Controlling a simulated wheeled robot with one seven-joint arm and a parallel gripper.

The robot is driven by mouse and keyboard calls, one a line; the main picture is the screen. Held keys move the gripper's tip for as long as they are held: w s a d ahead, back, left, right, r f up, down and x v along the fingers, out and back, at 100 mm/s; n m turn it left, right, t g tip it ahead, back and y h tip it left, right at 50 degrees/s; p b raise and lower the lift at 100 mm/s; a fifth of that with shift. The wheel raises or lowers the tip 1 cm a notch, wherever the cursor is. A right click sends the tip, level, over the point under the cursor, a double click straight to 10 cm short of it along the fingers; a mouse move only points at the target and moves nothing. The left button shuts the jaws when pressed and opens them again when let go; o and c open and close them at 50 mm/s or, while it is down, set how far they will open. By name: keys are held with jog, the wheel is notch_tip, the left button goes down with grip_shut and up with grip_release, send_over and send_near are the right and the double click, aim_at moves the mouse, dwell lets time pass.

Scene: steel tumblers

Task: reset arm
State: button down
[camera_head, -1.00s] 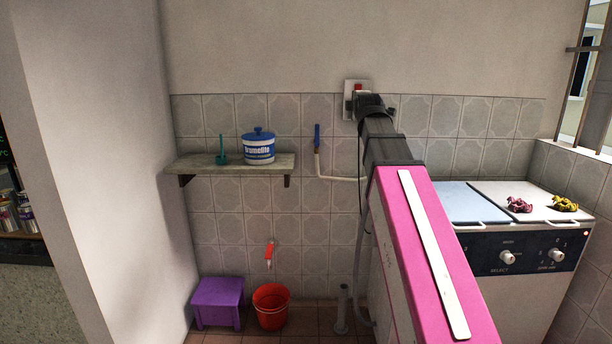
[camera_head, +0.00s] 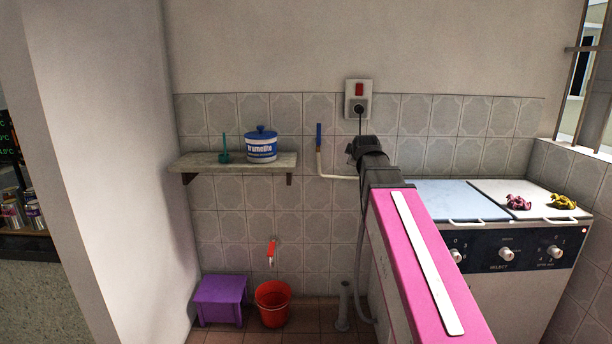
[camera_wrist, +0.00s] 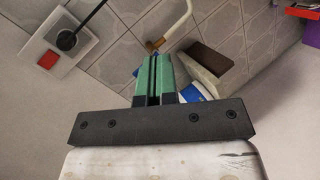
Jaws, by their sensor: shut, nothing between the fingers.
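My gripper (camera_wrist: 155,75) shows in the wrist view as two green fingers side by side, shut with nothing between them. Beyond the fingertips are the tiled wall and a pipe with a brass-coloured end. In the head view my pink and dark grey arm reaches up from the lower right. Its dark end is bent in front of the tiled wall, below the switch socket (camera_head: 359,98). The gripper fingers cannot be made out in the head view.
A wall shelf (camera_head: 230,163) holds a blue-and-white tub (camera_head: 261,147) and a green item (camera_head: 224,152). Below are a purple stool (camera_head: 221,300) and a red bucket (camera_head: 273,304). A washing machine (camera_head: 515,250) with cloths on top stands right of my arm. Open air lies between shelf and arm.

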jog(key=s+f+m+g, duration=0.4)
jog(key=s+f, duration=0.4)
jog(key=f, duration=0.6)
jog(key=s+f+m+g, duration=0.4)
jog(key=s+f, duration=0.5)
jog(key=f, duration=0.5)
jog(key=s+f+m+g, duration=0.4)
jog(key=s+f, duration=0.4)
jog(key=f, duration=0.6)
jog(key=shift+s+d+f+m+g, duration=0.4)
jog(key=shift+d+m, duration=0.05)
jog(key=shift+m, duration=0.35)
